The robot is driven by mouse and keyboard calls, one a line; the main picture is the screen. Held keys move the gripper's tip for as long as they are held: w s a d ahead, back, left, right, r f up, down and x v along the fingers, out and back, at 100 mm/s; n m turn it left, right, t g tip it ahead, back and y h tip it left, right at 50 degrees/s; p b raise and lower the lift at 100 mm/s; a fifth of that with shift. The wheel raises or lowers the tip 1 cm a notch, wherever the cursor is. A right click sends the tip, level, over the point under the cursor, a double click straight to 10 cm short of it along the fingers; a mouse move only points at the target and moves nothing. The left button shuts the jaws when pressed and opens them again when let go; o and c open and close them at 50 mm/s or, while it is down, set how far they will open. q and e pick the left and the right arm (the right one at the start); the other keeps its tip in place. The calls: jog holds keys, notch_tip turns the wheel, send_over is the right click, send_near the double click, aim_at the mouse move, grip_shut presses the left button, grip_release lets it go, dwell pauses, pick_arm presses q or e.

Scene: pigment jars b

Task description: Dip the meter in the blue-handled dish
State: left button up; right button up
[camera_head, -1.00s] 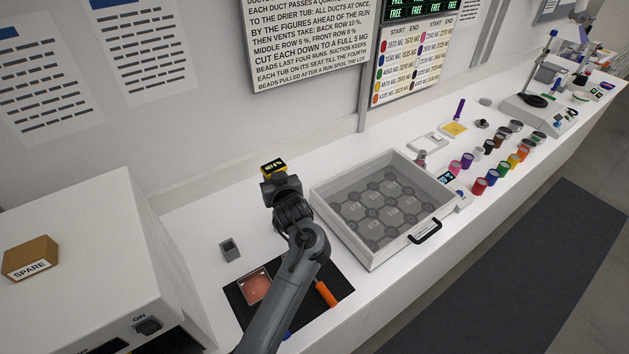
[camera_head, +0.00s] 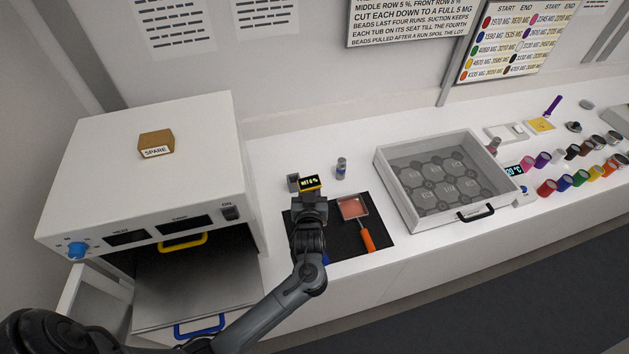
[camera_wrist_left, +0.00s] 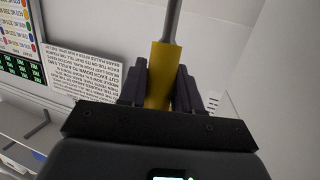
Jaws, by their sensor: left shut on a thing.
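A small blue piece (camera_head: 326,259) shows beside my wrist at the mat's front; the rest of that dish is hidden behind my arm. A square dish with pinkish contents (camera_head: 352,207) and an orange handle (camera_head: 368,240) lies to the right. My right gripper is not in view.
A white oven (camera_head: 140,150) stands left, with a yellow handle (camera_head: 183,241) and a blue handle (camera_head: 199,327) below its panel. A glass-topped drawer box (camera_head: 445,180) stands right.

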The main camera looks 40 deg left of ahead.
pick_arm(q)
jog(key=shift+r, duration=0.1)
dwell(0.3)
jog(key=shift+p, duration=0.35)
jog(key=shift+f+b, duration=3.15)
jog(key=shift+f, duration=1.75)
